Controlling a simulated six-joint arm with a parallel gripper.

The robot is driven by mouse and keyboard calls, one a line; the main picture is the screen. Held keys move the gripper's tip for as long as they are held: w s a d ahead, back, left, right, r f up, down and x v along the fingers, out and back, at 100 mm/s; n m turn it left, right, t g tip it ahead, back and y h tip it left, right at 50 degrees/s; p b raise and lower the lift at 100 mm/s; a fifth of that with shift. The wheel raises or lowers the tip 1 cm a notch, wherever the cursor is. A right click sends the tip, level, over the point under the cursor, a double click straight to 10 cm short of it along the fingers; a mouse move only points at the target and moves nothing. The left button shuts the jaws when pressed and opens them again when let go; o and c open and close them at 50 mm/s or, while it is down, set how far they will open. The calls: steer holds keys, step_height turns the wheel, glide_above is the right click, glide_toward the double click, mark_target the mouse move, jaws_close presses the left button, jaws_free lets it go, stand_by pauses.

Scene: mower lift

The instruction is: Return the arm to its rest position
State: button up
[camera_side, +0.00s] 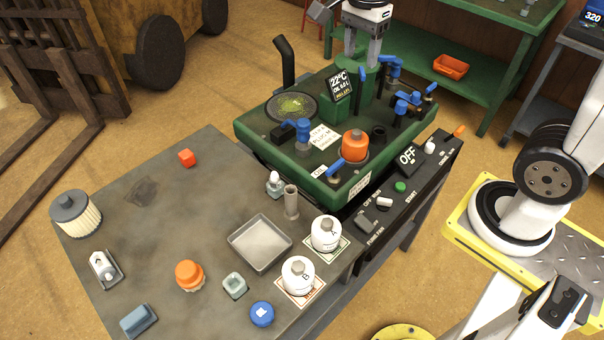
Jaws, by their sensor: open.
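My gripper (361,57) is at the top of the picture, pointing down over the back of the green machine (252,132). Its two grey fingers are apart, with nothing seen held between them. The fingertips are close to a green upright part of the machine behind the display (341,86); I cannot tell whether they touch it. My wrist is cut off by the top edge, and most of my arm is out of view.
Blue-handled valves (408,101) and an orange cap (355,145) stand up from the machine. The grey table (190,225) holds a metal tray (260,243), white bottles (326,233) and a filter (76,214). A green shelf (440,80) stands behind.

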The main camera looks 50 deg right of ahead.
steer(key=s+d, duration=0.4)
steer(key=d, duration=0.9)
steer(key=shift+s+d, duration=0.15)
steer(key=shift+d, duration=0.2)
stand_by(0.4)
steer(key=a+f+n+t, duration=0.2)
steer(key=a+f+n, duration=1.1)
steer(key=n, duration=0.5)
step_height(320, 180, down, 2)
steer(key=shift+s+a+f+t, duration=0.1)
steer(key=shift+s+a+t, duration=0.2)
steer(key=shift+s+a, duration=0.1)
